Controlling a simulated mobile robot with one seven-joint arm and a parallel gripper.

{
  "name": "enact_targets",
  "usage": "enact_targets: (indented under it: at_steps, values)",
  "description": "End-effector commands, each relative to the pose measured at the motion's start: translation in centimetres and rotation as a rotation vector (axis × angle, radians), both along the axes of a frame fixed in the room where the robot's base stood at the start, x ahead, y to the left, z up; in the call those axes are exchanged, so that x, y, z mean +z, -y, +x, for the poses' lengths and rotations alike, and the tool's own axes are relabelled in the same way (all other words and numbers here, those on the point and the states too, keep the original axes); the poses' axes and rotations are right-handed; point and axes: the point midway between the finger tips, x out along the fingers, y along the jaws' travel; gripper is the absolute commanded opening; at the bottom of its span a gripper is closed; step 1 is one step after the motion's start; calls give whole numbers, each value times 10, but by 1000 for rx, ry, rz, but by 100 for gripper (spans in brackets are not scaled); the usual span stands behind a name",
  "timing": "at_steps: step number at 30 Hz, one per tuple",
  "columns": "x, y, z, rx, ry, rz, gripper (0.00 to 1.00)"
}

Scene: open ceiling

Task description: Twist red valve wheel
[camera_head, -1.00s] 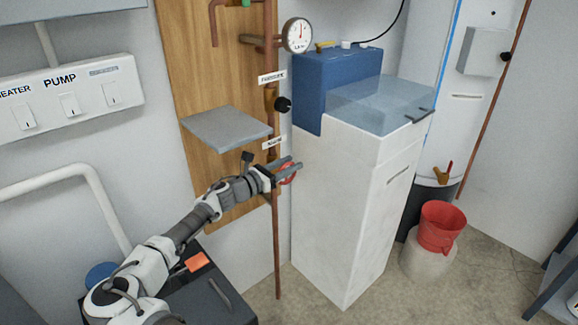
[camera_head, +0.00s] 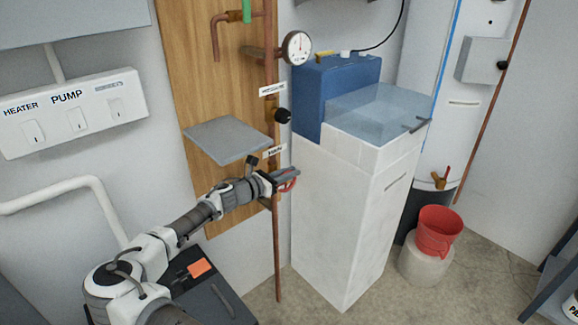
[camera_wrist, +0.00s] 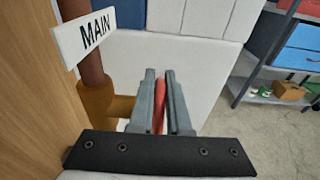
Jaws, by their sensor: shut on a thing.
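The red valve wheel (camera_head: 290,183) is on the vertical copper pipe, just below the label "MAIN". My gripper (camera_head: 288,175) reaches it from the left in the head view and covers part of it. In the wrist view, my gripper's two grey fingers (camera_wrist: 161,100) are shut on the red wheel (camera_wrist: 160,103), which shows edge-on as a thin strip between them. A brass valve body (camera_wrist: 98,102) stands left of the fingers, below the MAIN label (camera_wrist: 84,37). The wheel's far side is hidden.
A grey shelf plate (camera_head: 228,139) juts out above my wrist. A black knob (camera_head: 283,116) and a pressure gauge (camera_head: 297,47) are higher on the pipe. A white cabinet (camera_head: 345,210) stands close right of the wheel. A red bucket (camera_head: 437,232) is further right.

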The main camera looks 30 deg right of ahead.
Motion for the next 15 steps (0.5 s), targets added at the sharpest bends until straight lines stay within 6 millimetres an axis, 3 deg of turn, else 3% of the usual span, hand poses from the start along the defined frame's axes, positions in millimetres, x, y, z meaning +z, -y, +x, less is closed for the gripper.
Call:
enact_targets:
  at_steps: [2,15]
  values:
    - [7,3,-1,-3,-5,39,0]
    - [-2,5,0,-2,-22,164,0]
